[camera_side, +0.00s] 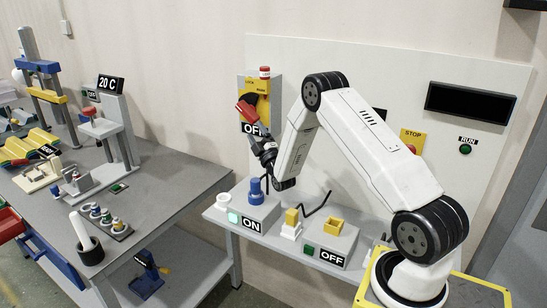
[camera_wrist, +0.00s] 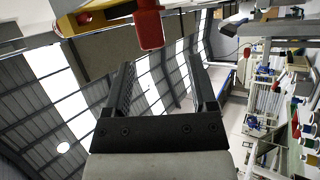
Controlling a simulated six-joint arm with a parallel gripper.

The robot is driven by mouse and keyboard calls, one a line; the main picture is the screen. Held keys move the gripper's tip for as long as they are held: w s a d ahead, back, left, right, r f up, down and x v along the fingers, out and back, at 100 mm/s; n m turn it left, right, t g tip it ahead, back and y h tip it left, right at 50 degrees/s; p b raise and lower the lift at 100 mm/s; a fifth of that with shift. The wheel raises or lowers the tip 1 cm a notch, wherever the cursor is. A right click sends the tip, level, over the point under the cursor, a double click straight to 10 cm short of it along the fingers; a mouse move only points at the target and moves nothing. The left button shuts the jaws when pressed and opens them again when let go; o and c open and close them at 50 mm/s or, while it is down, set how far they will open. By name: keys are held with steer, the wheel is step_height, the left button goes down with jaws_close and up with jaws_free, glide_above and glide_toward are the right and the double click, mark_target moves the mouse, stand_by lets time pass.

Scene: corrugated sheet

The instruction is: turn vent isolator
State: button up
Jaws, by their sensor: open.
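The vent isolator (camera_side: 263,84) is a grey and yellow box on the wall panel, with a black rotary hub and a red handle (camera_side: 246,110). The handle points down and left. An OFF label is below, partly covered by my gripper (camera_side: 258,132). My gripper reaches up from below, close under the handle. In the wrist view my gripper (camera_wrist: 160,68) is open, with nothing between its fingers. A red end, apparently the handle (camera_wrist: 149,25), is just beyond the fingertips, between their lines. Contact is not visible. The box's yellow part (camera_wrist: 95,18) is at upper left.
A red cap (camera_side: 265,72) tops the isolator. Below, a shelf holds a blue knob (camera_side: 256,190) by an ON label and yellow blocks (camera_side: 292,217) by an OFF label. STOP and RUN buttons are right. A grey bench (camera_side: 165,190) with tools stands left.

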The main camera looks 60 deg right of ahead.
mark_target(242, 107)
steer(key=w+r+m+g+h, duration=0.1)
steer(key=m+g+h, duration=0.1)
steer(key=w+a+r+m+g+h, duration=0.1)
steer(key=w+r+m+g+h, duration=0.1)
steer(key=m, duration=0.1)
steer(key=w+r+m+g+h, duration=0.2)
steer(key=g, duration=0.1)
steer(key=shift+w+a, duration=0.1)
steer(key=shift+a, duration=0.05)
steer(key=m+g, duration=0.1)
steer(key=m+g+h, duration=0.1)
steer(key=w+r+m+g, duration=0.1)
steer(key=shift+a+g+h, duration=0.3)
steer(key=shift+a+g, duration=0.1)
steer(key=m+g+h, duration=0.1)
steer(key=m+g, duration=0.1)
steer(key=g, duration=0.1)
steer(key=shift+r, duration=0.1)
steer(key=m+g, duration=0.2)
steer(key=g, duration=0.1)
steer(key=shift+s+a, duration=0.2)
steer(key=shift+a, duration=0.1)
steer(key=g, duration=0.1)
steer(key=a+f+m+g+y, duration=0.1)
steer(key=g, duration=0.1)
steer(key=a+m+g, duration=0.1)
steer(key=shift+s+f+g, duration=0.3)
steer(key=shift+f, duration=0.1)
